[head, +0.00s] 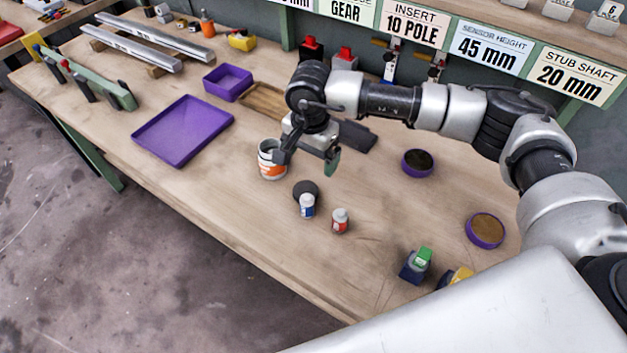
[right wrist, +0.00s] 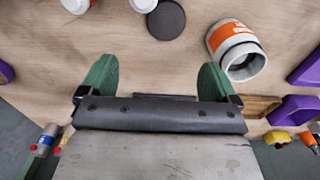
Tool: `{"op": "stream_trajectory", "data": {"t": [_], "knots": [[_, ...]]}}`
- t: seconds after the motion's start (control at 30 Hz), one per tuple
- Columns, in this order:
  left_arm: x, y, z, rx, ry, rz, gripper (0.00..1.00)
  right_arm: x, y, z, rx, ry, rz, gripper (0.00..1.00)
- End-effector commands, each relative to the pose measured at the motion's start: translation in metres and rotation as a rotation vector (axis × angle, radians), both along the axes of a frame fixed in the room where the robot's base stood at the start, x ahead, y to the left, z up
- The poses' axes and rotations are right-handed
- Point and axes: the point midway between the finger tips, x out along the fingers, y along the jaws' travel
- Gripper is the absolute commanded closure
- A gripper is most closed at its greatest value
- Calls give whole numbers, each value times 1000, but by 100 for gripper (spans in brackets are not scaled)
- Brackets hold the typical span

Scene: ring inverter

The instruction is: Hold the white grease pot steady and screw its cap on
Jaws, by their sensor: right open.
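The white grease pot (head: 270,166) with an orange label stands on the bench, partly hidden by my right gripper. In the right wrist view the pot (right wrist: 236,48) shows an open mouth without a cap. A dark round disc, seemingly the cap (head: 302,187), lies flat on the bench, nearer the front edge; it also shows in the right wrist view (right wrist: 166,19). My right gripper (head: 307,160) is open above the bench, beside the pot. In its wrist view the green fingers (right wrist: 158,78) are wide apart with nothing between them. My left gripper is not in view.
A blue-labelled bottle (head: 307,208) stands against or close to the disc, and a red-labelled bottle (head: 340,222) stands to its right. A purple tray (head: 182,132) lies left of the pot. Round purple dishes (head: 417,163) lie to the right. The bench front is clear.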

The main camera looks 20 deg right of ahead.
Motion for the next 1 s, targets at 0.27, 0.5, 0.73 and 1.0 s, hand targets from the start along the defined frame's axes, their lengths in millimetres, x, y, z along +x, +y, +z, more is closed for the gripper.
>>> {"op": "stream_trajectory", "data": {"t": [0.27,0.5,0.73,1.0], "knots": [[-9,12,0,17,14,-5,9,0,0,-3,1,2,0,8],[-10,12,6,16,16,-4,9,0,1,-38,1,4,-2,8],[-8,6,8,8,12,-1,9,0,1,-56,1,1,1,8],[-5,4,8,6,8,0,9,1,1,-57,1,1,0,8]]}}
